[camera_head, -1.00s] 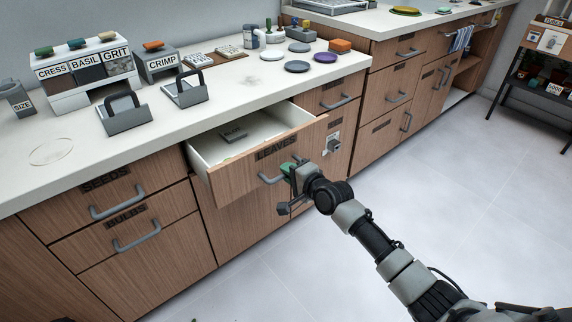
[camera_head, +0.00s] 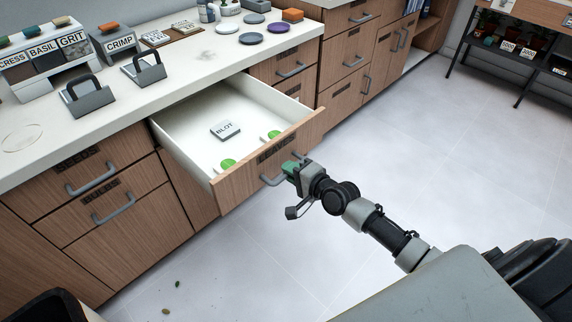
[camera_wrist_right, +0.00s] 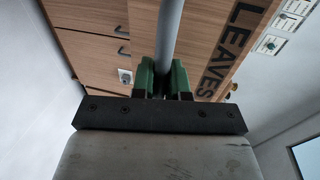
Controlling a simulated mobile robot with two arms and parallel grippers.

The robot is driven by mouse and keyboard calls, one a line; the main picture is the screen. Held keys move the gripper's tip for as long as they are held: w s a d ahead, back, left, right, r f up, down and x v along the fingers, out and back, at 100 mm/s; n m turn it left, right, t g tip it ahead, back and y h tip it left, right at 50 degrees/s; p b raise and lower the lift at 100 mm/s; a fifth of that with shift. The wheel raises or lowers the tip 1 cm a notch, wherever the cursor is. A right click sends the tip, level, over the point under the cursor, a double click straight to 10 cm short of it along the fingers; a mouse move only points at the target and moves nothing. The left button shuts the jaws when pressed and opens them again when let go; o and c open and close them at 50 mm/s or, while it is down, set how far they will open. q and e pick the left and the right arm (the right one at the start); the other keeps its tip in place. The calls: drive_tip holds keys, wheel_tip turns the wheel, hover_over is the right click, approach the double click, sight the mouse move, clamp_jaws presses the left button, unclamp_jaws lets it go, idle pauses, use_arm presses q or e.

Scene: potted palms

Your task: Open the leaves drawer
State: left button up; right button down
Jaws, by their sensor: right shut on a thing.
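The leaves drawer (camera_head: 240,182) stands pulled well out of the counter in the head view, its white inside showing. A block marked BLOT (camera_head: 225,130) and two green leaf-like pieces (camera_head: 228,164) lie in it. My right gripper (camera_head: 289,168) is at the drawer's front, shut on its grey handle (camera_head: 269,181). In the right wrist view the green fingers (camera_wrist_right: 163,80) close around the handle bar (camera_wrist_right: 169,35), beside the LEAVES label (camera_wrist_right: 233,35). My left gripper is not in view.
The seeds drawer (camera_head: 80,160) and bulbs drawer (camera_head: 100,192) are shut at the left. The counter top (camera_head: 190,75) holds labelled bins, stamps and discs. The floor (camera_head: 400,150) right of the drawer is clear. A plant rack (camera_head: 500,45) stands at the far right.

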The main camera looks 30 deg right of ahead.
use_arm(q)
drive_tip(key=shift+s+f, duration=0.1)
use_arm(e)
drive_tip(key=shift+s, duration=0.15)
drive_tip(key=c, duration=1.1)
unclamp_jaws()
drive_tip(key=shift+c, duration=0.2)
drive_tip(key=shift+s+d, duration=0.1)
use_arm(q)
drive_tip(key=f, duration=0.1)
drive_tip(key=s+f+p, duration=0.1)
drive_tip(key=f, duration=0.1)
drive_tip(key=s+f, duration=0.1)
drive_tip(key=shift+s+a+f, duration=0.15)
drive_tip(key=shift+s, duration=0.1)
use_arm(e)
drive_tip(key=v, duration=1)
drive_tip(key=shift+s, duration=0.25)
